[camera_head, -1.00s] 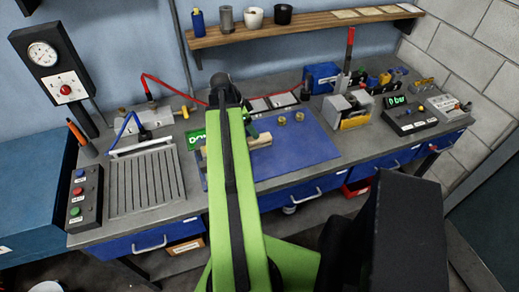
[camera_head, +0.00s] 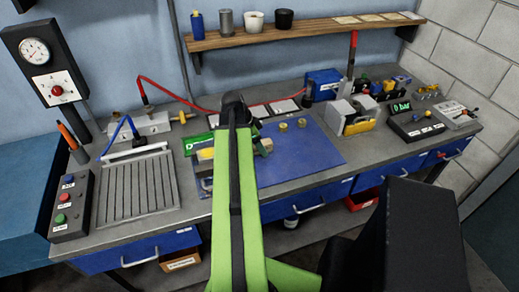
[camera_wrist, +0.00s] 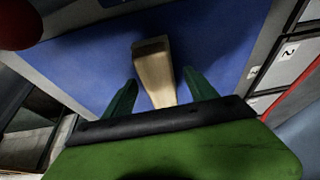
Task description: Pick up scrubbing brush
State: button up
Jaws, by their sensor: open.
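A pale wooden bar (camera_wrist: 153,70), which looks like the scrubbing brush, lies on the blue mat (camera_wrist: 215,40). Its bristles are not visible. In the wrist view my gripper (camera_wrist: 160,80) is open, with one green finger on each side of the bar. There is a gap on both sides, and I cannot tell how far above the mat the fingertips are. In the head view the brush (camera_head: 206,155) is mostly hidden behind my green arm. The mat (camera_head: 315,150) extends to the right of it.
Two small brass pieces (camera_head: 283,127) are on the mat. A grooved tray (camera_head: 138,190) and a button box (camera_head: 70,208) are to the left. A grey vise-like block (camera_head: 350,117) and a 0 bar display unit (camera_head: 415,124) are to the right. The mat's front right is clear.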

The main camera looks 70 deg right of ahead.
jog(key=shift+f, duration=0.25)
grip_shut()
dwell(0.4)
